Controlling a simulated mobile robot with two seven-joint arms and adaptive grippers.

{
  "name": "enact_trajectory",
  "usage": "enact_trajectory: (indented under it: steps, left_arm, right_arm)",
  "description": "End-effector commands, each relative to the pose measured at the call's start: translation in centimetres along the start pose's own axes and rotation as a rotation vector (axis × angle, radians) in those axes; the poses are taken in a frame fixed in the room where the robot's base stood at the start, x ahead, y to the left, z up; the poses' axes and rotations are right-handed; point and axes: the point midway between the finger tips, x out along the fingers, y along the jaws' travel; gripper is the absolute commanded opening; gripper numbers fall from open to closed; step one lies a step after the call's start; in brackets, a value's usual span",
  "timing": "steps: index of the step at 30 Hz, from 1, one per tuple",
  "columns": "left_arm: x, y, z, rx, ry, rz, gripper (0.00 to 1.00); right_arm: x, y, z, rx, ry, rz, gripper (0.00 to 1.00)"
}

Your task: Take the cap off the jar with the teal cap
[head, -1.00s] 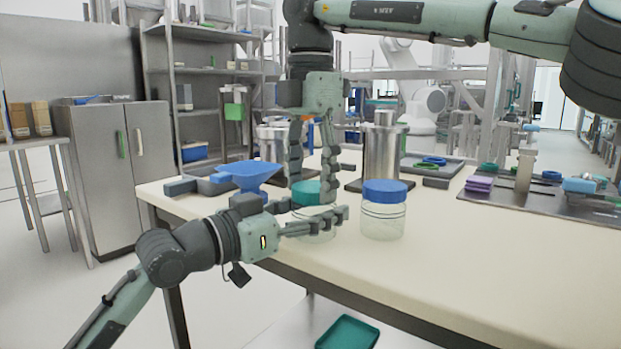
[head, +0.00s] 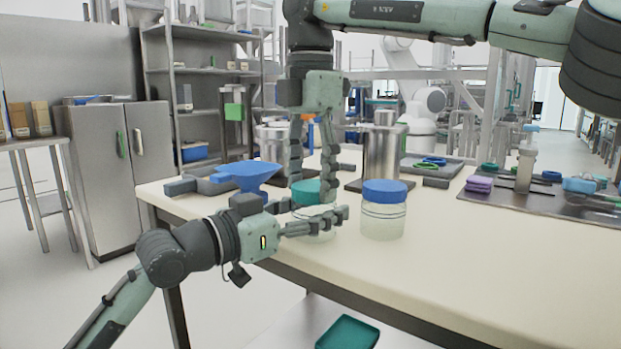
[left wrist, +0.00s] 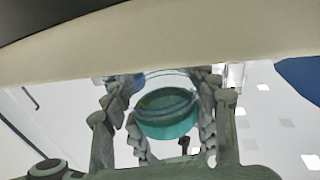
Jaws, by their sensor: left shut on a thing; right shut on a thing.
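The jar (head: 314,236) with the teal cap (head: 308,193) stands near the left end of the table. My left gripper (head: 322,221) comes in from the left and is shut around the clear body of this jar. The cap sits on top of the jar; fingers partly hide both.
A second jar with a blue cap (head: 385,191) stands just right of the grippers. A blue funnel (head: 250,174) lies behind left, and a metal canister (head: 381,155) stands behind. The front right of the table (head: 480,262) is clear.

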Motion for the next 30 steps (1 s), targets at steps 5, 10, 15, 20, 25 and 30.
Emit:
enact_trajectory:
  steps: [5, 10, 15, 20, 25, 30]
  left_arm:
    - [0.0, 0.0, 0.0, 0.000, -0.001, -0.001, 0.07]
    - [0.0, 0.0, 0.0, 0.000, -0.001, -0.001, 0.07]
    - [0.0, 0.0, 0.0, 0.000, -0.001, -0.001, 0.07]
    - [0.0, 0.0, 0.0, 0.000, -0.001, -0.001, 0.07]
    - [0.0, 0.0, 0.0, 0.000, -0.001, -0.001, 0.07]
    - [0.0, 0.0, 0.0, 0.000, -0.001, -0.001, 0.07]
  right_arm:
    - [-0.6, 0.0, 0.0, 0.000, -0.001, 0.000, 0.21]
    - [-1.2, 0.0, 0.0, 0.001, -0.001, 0.002, 0.21]
    - [-1.8, 0.0, 0.0, 0.000, 0.000, 0.001, 0.21]
    - [-2.1, 0.0, 0.0, -0.001, 0.000, 0.001, 0.21]
    - [-2.1, 0.0, 0.0, -0.001, 0.000, 0.000, 0.21]
    - [-2.7, 0.1, -0.1, -0.001, -0.001, 0.002, 0.21]
